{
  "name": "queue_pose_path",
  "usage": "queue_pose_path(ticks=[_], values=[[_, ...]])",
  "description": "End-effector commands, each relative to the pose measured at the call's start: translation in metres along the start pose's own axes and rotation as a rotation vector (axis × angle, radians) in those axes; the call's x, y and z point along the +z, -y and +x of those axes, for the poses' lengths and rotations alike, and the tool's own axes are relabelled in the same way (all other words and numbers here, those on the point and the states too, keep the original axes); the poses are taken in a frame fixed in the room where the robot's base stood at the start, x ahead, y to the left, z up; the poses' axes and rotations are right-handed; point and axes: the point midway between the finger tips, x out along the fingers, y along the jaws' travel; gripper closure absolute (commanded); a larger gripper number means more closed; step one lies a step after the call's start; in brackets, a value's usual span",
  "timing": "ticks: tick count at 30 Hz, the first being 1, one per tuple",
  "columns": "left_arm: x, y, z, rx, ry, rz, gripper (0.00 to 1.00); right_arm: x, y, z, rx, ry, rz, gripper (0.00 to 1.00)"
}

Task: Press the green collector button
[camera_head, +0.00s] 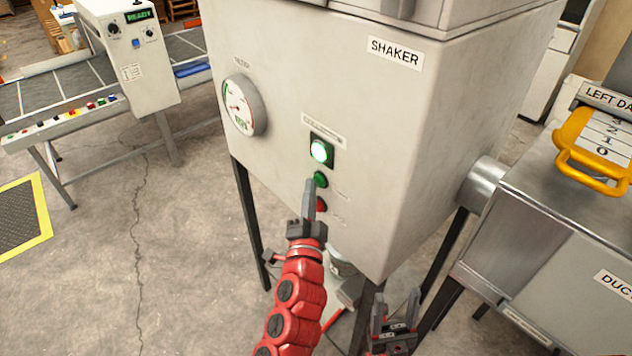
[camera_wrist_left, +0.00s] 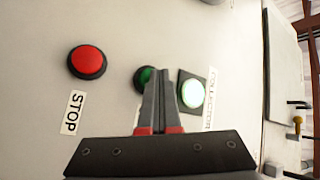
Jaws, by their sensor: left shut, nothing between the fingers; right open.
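The green collector button (camera_head: 320,180) is a small round button on the front of the white shaker cabinet, just below a brightly lit green lamp (camera_head: 320,151). In the left wrist view the green button (camera_wrist_left: 145,78) is partly hidden behind the fingertips, and the lit lamp (camera_wrist_left: 192,93) is to its right. My left gripper (camera_head: 309,188) is shut and empty, its fingers pointing up at the panel close to the green button. I cannot tell whether the tips touch it. My right gripper (camera_head: 395,305) is open and empty, low beside the cabinet.
A red button (camera_head: 321,205) labelled STOP sits below the green one; it also shows in the left wrist view (camera_wrist_left: 87,62). A dial gauge (camera_head: 243,105) is left of the buttons. A metal duct unit (camera_head: 550,235) with a yellow handle (camera_head: 577,150) stands at right. Floor at left is open.

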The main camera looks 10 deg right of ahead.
Motion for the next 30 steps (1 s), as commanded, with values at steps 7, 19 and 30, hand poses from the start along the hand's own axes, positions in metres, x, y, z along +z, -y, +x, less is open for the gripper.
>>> queue_pose_path(ticks=[7,19,30], values=[[0.007,0.006,-0.009,0.002,0.001,0.002,1.0,0.0,0.0,0.002,0.0,0.0,0.0,0.43],[0.008,0.008,-0.011,0.001,0.001,0.001,1.0,0.0,0.0,0.002,0.0,0.0,0.0,0.43],[0.025,0.024,-0.033,0.0,0.002,0.001,1.0,-0.001,0.0,0.008,0.0,0.0,0.0,0.43]])
